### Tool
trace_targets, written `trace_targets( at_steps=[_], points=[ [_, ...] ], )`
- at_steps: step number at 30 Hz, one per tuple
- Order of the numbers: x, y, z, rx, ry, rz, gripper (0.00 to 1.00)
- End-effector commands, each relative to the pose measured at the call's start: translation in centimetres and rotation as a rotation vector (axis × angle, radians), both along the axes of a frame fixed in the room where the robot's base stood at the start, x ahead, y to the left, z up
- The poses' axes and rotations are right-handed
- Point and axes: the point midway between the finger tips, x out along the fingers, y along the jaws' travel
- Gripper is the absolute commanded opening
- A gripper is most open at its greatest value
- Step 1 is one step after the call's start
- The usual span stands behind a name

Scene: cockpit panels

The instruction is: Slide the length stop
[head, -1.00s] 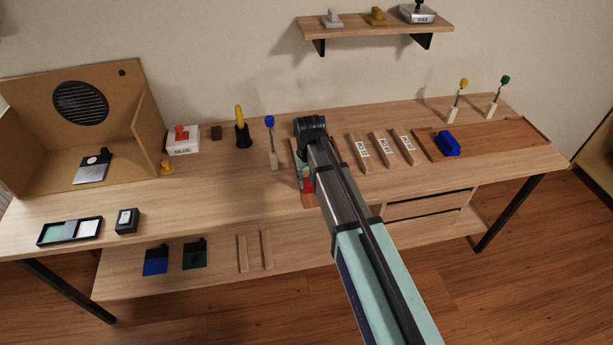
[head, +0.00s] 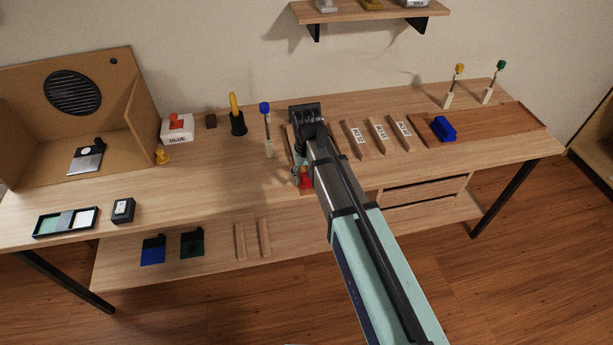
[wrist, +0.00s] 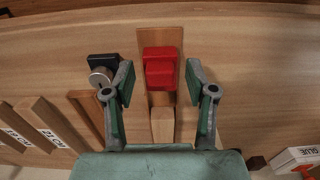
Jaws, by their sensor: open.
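A red block (wrist: 160,67), which looks like the length stop, sits on a narrow brown wooden strip (wrist: 158,37) in the wrist view. A pale wooden piece (wrist: 163,125) lies in line with it, nearer my gripper's palm. My gripper (wrist: 160,70) is open, with one green-padded finger on each side of the red block and a gap on both sides. I cannot tell how far the fingertips are above the bench. In the head view the red block (head: 305,179) shows at the bench's front edge, partly hidden by my arm and gripper (head: 297,172).
A black fitting with a round metal knob (wrist: 101,76) stands close beside one finger. Labelled wooden blocks (head: 378,136) lie to the right of my arm, with a blue block (head: 443,128) beyond. A blue-topped post (head: 266,130) and a GLUE box (head: 177,128) stand to the left.

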Motion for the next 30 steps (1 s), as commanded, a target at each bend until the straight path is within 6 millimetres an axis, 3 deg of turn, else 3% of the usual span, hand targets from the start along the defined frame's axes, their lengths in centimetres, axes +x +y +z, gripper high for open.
trace_targets(
  at_steps=[18,24,30],
  points=[
    [0.1,0.0,9.8,0.0,-0.001,0.0,0.56],
    [0.0,0.0,11.3,0.0,0.001,0.0,0.56],
    [0.0,0.0,11.5,0.0,0.002,0.0,0.56]
  ],
)
